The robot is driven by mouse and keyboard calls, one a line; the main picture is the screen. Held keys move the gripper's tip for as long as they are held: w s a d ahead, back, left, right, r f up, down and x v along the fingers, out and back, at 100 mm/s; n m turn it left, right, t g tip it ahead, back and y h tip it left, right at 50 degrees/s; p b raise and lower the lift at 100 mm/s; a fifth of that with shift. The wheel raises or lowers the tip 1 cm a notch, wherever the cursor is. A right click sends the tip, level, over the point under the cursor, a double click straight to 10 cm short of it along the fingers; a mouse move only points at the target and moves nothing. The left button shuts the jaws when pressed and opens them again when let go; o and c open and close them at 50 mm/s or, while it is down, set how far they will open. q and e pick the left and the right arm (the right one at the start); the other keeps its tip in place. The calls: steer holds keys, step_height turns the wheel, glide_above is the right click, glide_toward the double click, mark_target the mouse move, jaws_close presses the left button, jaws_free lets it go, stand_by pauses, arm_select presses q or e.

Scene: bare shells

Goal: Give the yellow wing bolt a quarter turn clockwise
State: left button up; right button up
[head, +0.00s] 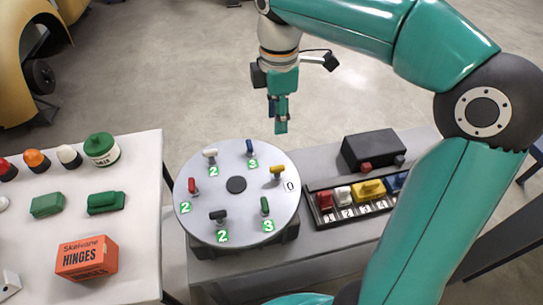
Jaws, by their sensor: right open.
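The yellow wing bolt (277,171) stands upright at the right of a round grey disc (237,235); its wing lies roughly left-right in the picture. A white label reading 0 (290,186) is beside it. My right gripper (280,122) is open and empty, pointing down, beyond the disc's far edge in the picture and apart from the yellow bolt. My left gripper is not in view.
The disc also carries white (210,154), blue (250,147), red (192,186), black (218,214) and green (264,206) bolts with green number labels. A tray of coloured blocks (325,215) and a black box (373,151) stand right. An orange hinges box (87,258) sits left.

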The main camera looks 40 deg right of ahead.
mark_target(278, 167)
steer(key=f, duration=1.6)
steer(key=shift+s, duration=0.2)
jaws_close()
steer(key=shift+d, duration=0.25)
steer(key=shift+a, duration=0.15)
